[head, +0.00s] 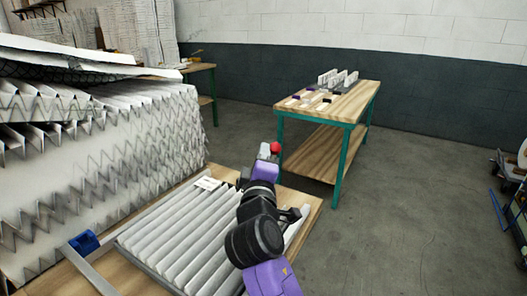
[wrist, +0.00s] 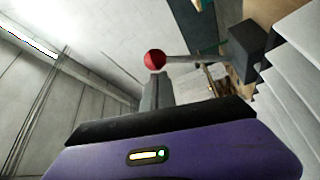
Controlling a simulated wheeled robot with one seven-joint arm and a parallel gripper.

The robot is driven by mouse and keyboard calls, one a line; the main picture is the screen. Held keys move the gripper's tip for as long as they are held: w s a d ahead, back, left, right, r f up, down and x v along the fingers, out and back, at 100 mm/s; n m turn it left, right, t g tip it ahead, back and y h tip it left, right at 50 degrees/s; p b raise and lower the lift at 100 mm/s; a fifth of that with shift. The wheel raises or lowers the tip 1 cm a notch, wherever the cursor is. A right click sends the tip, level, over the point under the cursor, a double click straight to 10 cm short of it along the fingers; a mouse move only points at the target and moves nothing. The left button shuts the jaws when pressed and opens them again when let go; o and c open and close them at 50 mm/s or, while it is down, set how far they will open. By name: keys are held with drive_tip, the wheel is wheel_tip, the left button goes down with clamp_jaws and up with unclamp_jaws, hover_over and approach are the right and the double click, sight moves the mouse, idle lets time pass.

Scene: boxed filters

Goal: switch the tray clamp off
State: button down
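The clamp's lever has a red ball knob (wrist: 154,60) on a thin grey rod. In the wrist view the rod runs right to a dark block (wrist: 248,45). In the head view the knob (head: 276,148) shows at the far edge of the near bench, and my arm hides most of the lever. My gripper (wrist: 155,78) appears shut, its fingers together with nothing between them. The fingertips are close to the knob; I cannot tell whether they touch. A tray (head: 121,246) with a white pleated filter (head: 180,235) lies on the near bench, partly behind my arm.
A tall stack of pleated filters (head: 100,160) stands left of the tray. A blue fitting (head: 84,242) is at the tray's left corner. A wooden bench with green legs (head: 350,103) stands behind, with small parts on it. Open floor (head: 420,210) lies to the right.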

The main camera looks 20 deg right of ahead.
drive_tip(key=v, duration=0.6)
drive_tip(key=shift+s, duration=0.25)
drive_tip(key=shift+a, duration=0.1)
drive_tip(key=shift+f, duration=0.1)
